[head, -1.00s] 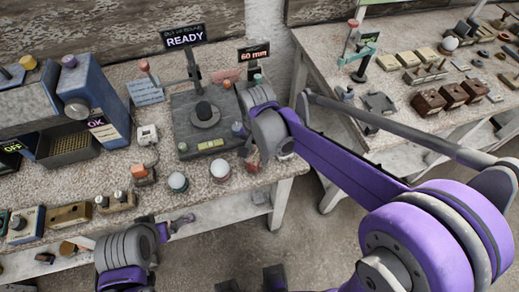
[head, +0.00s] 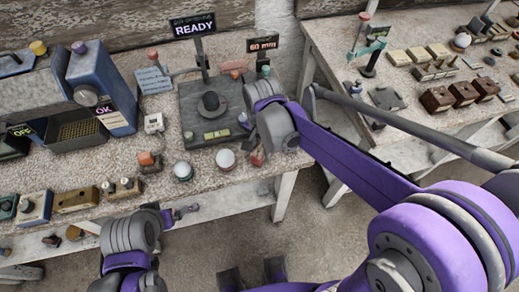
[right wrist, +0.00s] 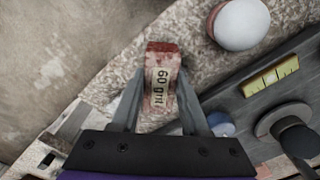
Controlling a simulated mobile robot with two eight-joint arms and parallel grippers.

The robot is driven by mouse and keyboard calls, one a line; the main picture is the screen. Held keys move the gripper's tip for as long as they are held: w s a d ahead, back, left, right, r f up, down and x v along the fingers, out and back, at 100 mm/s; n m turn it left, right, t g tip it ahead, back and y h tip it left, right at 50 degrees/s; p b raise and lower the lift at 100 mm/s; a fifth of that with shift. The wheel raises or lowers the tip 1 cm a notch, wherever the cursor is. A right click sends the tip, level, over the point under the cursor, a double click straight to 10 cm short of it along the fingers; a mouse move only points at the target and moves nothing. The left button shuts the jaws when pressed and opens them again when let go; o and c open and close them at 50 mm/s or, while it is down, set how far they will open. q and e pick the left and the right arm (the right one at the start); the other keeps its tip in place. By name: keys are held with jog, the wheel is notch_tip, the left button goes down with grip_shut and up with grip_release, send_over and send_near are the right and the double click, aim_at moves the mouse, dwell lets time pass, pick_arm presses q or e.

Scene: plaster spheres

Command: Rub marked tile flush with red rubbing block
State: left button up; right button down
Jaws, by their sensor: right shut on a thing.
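The red rubbing block (right wrist: 161,62) has a pale label reading "60 grit" in the right wrist view. My right gripper (right wrist: 160,82) is shut on it, with one finger along each side. In the head view the block (head: 257,157) shows partly below my right wrist, near the table's front edge. I cannot pick out a marked tile in either view. My left gripper (head: 186,211) is low in the head view, in front of the table edge, and its fingers are too small to read.
Two white spheres sit on the table, one (head: 225,159) near the block and one (head: 183,171) to its left. A dark machine (head: 190,105) with a round knob and yellow strip (head: 216,134) stands behind them. A READY sign (head: 193,26) rises at the back. A second table (head: 400,135) is at right.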

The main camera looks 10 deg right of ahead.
jog(key=shift+w+d+r, duration=0.35)
jog(key=shift+w+d, duration=0.05)
jog(key=shift+w, duration=0.05)
pick_arm(q)
jog(key=shift+w+r, duration=0.15)
jog(key=shift+r, duration=0.1)
pick_arm(e)
jog(key=shift+r+p, duration=0.4)
jog(key=shift+r, duration=0.15)
pick_arm(q)
jog(key=shift+w+r+p, duration=0.2)
jog(key=shift+r, duration=0.3)
jog(key=shift+w+r+p, duration=0.15)
jog(key=shift+r+p, duration=0.05)
jog(key=shift+r, duration=0.25)
pick_arm(e)
jog(key=shift+r, duration=0.75)
pick_arm(q)
jog(key=shift+s, duration=0.1)
